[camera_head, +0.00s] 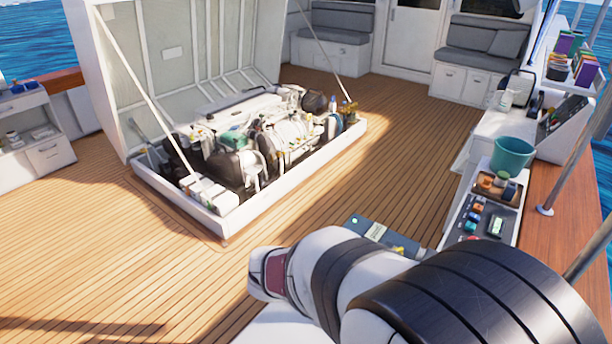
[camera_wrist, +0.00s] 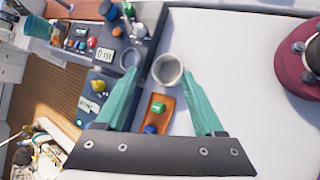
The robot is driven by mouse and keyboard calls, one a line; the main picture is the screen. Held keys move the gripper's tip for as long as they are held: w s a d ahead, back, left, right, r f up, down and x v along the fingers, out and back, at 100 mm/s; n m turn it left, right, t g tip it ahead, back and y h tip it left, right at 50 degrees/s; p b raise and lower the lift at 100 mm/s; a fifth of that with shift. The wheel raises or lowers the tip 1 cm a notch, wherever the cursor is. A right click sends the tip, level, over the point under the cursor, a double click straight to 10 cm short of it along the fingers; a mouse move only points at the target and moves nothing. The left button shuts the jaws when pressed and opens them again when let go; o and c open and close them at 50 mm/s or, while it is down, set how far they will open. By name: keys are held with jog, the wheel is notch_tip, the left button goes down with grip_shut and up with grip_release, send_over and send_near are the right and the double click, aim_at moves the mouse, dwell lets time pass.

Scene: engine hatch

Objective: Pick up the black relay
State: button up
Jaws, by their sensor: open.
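My gripper (camera_wrist: 161,70) shows in the wrist view with its two teal fingers apart and nothing held between them. It is above a white surface (camera_wrist: 235,60). A round grey-white cup or ring (camera_wrist: 168,70) appears between the fingertips, and I cannot tell its height below them. An orange tray (camera_wrist: 164,104) lies nearer the gripper's base, with a green piece (camera_wrist: 159,109) and a blue piece (camera_wrist: 150,130) on it. I cannot pick out the black relay for certain in either view. In the head view my arm hides the gripper and what lies under it.
A teal bucket (camera_head: 512,154) stands on the right-hand counter near small coloured parts and a meter (camera_head: 496,226). A dark red round object (camera_wrist: 298,60) is at the wrist view's right edge. The open engine hatch (camera_head: 225,222) is at left centre, with bare deck around it.

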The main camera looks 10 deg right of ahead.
jog(key=w+a+f+n+t, duration=0.4)
jog(key=w+a+n+t, duration=0.15)
jog(key=w+n, duration=0.25)
jog(key=w+a+f+n+t, duration=0.4)
jog(key=w+a+n, duration=0.2)
jog(key=w+n, duration=0.25)
jog(key=shift+h, duration=0.3)
jog(key=x, duration=1.5)
jog(key=shift+s+d+f, duration=0.1)
jog(key=shift+d+f, duration=0.15)
jog(key=shift+d, duration=0.05)
grip_shut()
